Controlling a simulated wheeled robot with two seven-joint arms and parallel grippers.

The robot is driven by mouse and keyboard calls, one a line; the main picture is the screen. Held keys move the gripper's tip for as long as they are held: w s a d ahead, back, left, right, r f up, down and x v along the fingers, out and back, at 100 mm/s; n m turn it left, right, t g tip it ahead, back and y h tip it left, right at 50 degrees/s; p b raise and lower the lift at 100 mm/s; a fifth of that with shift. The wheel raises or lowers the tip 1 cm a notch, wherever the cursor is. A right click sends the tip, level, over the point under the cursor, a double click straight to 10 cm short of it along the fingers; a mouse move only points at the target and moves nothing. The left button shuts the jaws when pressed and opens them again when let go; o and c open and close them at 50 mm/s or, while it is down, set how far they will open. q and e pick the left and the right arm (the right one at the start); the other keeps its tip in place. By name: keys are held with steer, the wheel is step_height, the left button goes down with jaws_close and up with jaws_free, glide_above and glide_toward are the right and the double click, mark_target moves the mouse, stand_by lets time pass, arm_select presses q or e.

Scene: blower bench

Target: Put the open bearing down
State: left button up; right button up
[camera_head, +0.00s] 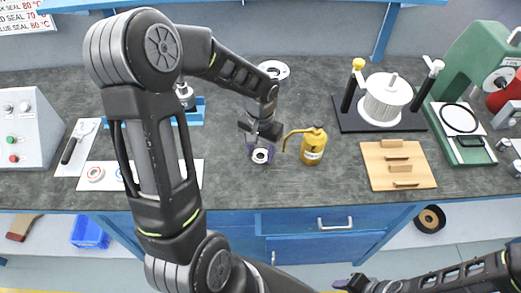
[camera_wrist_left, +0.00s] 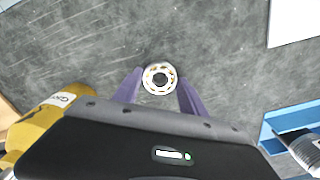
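The open bearing (camera_wrist_left: 160,78), a pale ring with its balls showing, sits between the purple fingertips of my left gripper (camera_wrist_left: 161,84) in the left wrist view. The fingers touch it on both sides. In the head view the bearing (camera_head: 260,156) is just below my left gripper (camera_head: 260,148), over the front middle of the dark bench (camera_head: 235,180). I cannot tell whether its underside touches the bench. My right gripper (camera_head: 345,284) shows only partly at the bottom edge of the head view, low in front of the bench; its opening is unclear.
A yellow oil can (camera_head: 313,148) stands close right of the left gripper. A wooden board (camera_head: 398,165) lies further right. A white board with rings (camera_head: 100,174) is at left, partly behind my arm. A blue fixture (camera_head: 194,112) stands behind left. Bare bench surrounds the bearing.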

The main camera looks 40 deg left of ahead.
arm_select(q)
steer(key=o, duration=0.4)
steer(key=shift+c, duration=0.2)
steer(key=shift+r, duration=0.15)
step_height(320, 180, up, 12)
steer(key=b, duration=0.1)
steer(key=shift+r, duration=0.15)
stand_by(0.7)
